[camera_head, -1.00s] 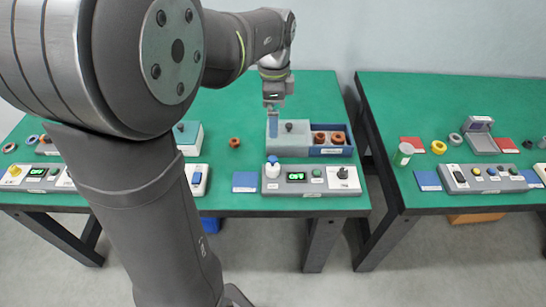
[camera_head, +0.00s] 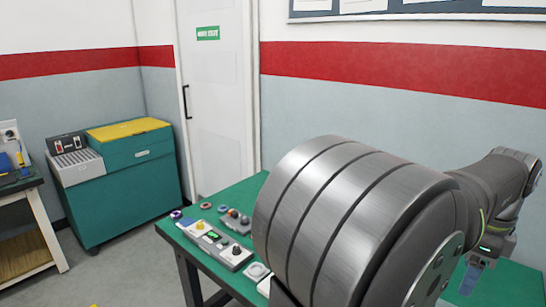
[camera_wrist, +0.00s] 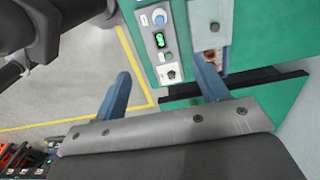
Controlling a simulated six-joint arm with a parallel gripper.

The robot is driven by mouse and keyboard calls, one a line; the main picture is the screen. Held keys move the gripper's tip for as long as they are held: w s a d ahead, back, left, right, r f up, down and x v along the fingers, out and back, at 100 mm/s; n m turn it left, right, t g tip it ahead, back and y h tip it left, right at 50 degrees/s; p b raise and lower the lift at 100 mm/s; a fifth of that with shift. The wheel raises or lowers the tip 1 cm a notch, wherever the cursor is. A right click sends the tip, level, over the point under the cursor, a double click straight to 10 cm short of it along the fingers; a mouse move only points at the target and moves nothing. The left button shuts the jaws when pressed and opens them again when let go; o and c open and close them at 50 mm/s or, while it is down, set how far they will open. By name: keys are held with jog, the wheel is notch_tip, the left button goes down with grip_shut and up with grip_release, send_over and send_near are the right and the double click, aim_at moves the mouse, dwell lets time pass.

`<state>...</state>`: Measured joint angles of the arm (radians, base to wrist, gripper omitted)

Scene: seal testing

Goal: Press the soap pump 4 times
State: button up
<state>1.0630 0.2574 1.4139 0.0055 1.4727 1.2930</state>
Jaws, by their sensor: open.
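No soap pump can be made out for certain. In the head view my gripper (camera_head: 473,274) is at the lower right, over the green bench, and the panel is hidden or out of frame.
A grey sliding lid (camera_wrist: 214,27) lies beside the panel, with copper rings partly showing. In the head view, another control box (camera_head: 215,243) and small rings lie on the left bench end. A green cabinet with a yellow lid (camera_head: 130,130) stands left of the door (camera_head: 215,110).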

grip_shut()
dwell(1.4)
